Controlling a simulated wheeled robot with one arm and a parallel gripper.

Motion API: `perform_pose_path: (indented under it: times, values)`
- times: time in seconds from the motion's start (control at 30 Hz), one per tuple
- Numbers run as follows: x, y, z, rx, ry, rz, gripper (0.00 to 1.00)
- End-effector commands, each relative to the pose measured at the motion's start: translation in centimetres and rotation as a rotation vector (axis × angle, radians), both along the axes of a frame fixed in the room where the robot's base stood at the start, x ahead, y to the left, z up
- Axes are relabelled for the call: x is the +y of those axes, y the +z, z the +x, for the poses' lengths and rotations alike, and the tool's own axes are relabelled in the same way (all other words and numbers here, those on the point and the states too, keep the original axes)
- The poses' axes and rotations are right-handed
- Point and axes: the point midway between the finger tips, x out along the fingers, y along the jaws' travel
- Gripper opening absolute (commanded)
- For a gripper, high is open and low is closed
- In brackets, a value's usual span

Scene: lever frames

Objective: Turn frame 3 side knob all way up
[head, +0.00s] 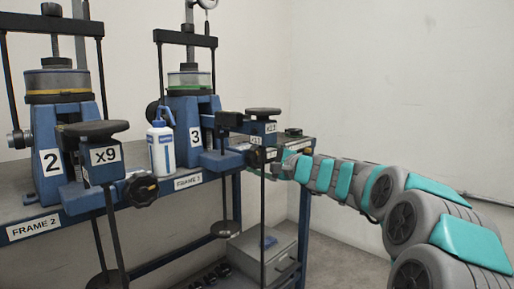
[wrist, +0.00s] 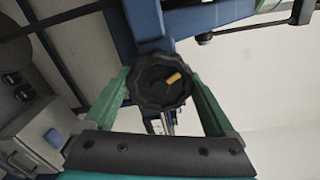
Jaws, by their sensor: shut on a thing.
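Frame 3 (head: 190,125) is a blue lever frame with a "3" plate, on the right part of the bench. Its side knob (wrist: 160,82) is a black lobed knob with a yellow mark, which points to the upper right in the wrist view. The knob also shows in the head view (head: 257,157), partly hidden near my gripper. My gripper (wrist: 158,88) has its green fingers on both sides of the knob and is shut on it. In the head view my arm reaches in from the right, and the fingers (head: 283,165) are small there.
Frame 2 (head: 60,120) stands at the left with its own black side knob (head: 141,189). A white and blue bottle (head: 161,146) stands between the frames. A grey drawer cabinet (head: 265,262) is below the bench. The floor right of the bench looks clear.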

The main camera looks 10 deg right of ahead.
Motion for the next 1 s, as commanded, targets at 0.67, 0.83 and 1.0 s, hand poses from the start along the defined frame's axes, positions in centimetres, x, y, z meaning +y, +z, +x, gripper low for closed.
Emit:
perform_pose_path:
  times: [0.67,0.83,1.0]
  values:
    - [-0.5,0.1,-0.7,0.075,0.0,0.11,1.0]
    - [-1.6,0.0,-2.2,0.078,0.001,0.11,1.0]
    - [-2.7,0.1,-3.7,0.076,0.0,0.11,1.0]
